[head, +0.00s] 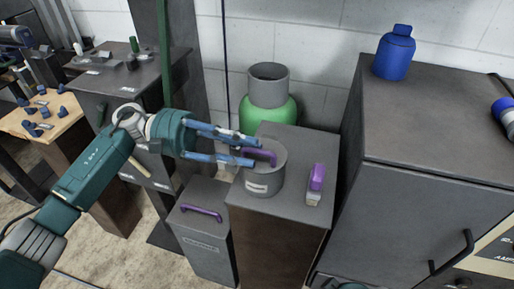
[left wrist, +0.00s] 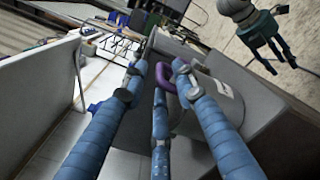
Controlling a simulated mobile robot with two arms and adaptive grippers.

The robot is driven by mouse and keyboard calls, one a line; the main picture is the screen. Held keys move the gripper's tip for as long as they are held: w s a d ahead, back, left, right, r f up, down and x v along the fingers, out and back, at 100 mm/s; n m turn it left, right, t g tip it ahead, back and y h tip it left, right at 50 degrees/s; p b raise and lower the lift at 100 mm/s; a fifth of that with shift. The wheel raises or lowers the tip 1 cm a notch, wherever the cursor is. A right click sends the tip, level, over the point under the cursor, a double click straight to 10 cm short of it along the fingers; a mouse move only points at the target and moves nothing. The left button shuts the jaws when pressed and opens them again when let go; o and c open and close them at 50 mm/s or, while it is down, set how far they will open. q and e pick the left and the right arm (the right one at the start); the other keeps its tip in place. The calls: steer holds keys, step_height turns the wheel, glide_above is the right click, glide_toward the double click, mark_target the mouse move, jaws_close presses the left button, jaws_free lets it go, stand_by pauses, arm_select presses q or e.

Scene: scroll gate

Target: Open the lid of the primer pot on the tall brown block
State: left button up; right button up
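The grey primer pot (head: 265,183) stands on the tall brown block (head: 286,222), with a white label on its front. A purple handle (head: 262,153) arches over its top; the rest of the lid is hard to see. My left gripper (head: 252,150) is open, its blue fingers reaching from the left to the handle. In the left wrist view the purple handle (left wrist: 165,78) lies at the fingertips, between the middle and right fingers. I cannot tell whether they touch. My right gripper (left wrist: 268,42) shows at the top right there, fingers spread, away from the pot (left wrist: 218,108).
A purple-topped item (head: 316,178) lies on the block right of the pot. A lower grey bin with a purple handle (head: 201,212) stands left. A green and grey canister (head: 267,100) is behind. A tall cabinet (head: 430,125) with a blue bottle (head: 394,55) is close right.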

arm_select(q)
steer(key=shift+x, duration=1.4)
arm_select(e)
steer(key=shift+w+f, duration=0.1)
steer(key=shift+f, duration=0.55)
arm_select(q)
jaws_close()
